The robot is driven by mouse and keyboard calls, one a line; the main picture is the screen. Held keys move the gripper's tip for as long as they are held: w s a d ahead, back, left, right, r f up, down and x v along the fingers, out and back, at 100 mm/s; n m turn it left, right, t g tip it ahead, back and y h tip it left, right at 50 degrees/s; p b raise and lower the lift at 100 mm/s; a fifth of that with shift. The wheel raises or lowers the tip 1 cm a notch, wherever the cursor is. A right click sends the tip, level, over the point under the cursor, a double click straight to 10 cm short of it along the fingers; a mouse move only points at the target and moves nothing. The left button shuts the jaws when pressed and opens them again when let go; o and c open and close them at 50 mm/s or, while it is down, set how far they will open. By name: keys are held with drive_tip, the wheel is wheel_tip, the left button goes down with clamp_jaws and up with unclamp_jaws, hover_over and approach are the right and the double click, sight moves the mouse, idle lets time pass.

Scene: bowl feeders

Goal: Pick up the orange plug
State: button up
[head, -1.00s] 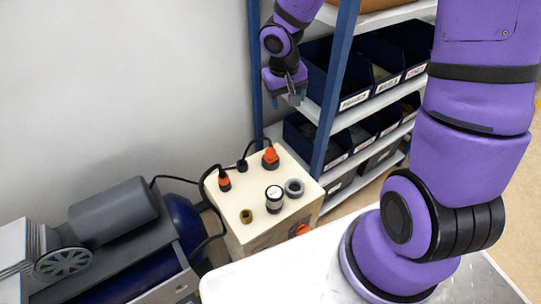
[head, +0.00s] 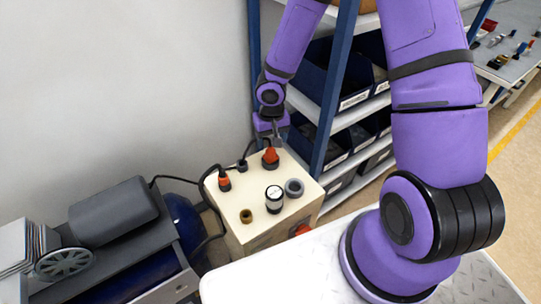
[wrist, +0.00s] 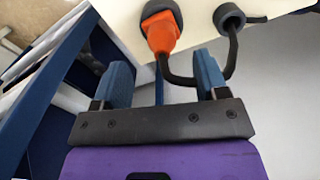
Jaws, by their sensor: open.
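The orange plug (head: 270,156) stands upright in a dark socket at the back right corner of the cream box top (head: 240,224). In the wrist view the orange plug (wrist: 161,34) lies just beyond the fingertips, with a black cable looping from it. My gripper (head: 275,140) is close above and behind the plug in the head view. In the wrist view my gripper (wrist: 163,72) has its two blue fingers apart, with nothing held between them. In the head view the fingertips are small, and I cannot tell whether they touch the plug.
A black connector (head: 242,165) and another orange-and-black plug (head: 224,181) stand left of it. A black-and-white knob (head: 274,197), a grey ring (head: 294,187) and a brass socket (head: 246,216) are nearer. A blue-framed shelf (head: 335,95) with bins stands close right.

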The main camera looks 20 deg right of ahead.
sight(270, 149)
drive_tip(key=shift+w+f, duration=0.15)
drive_tip(key=shift+f, duration=2.5)
drive_tip(key=c, duration=1.1)
drive_tip(key=shift+r, duration=0.15)
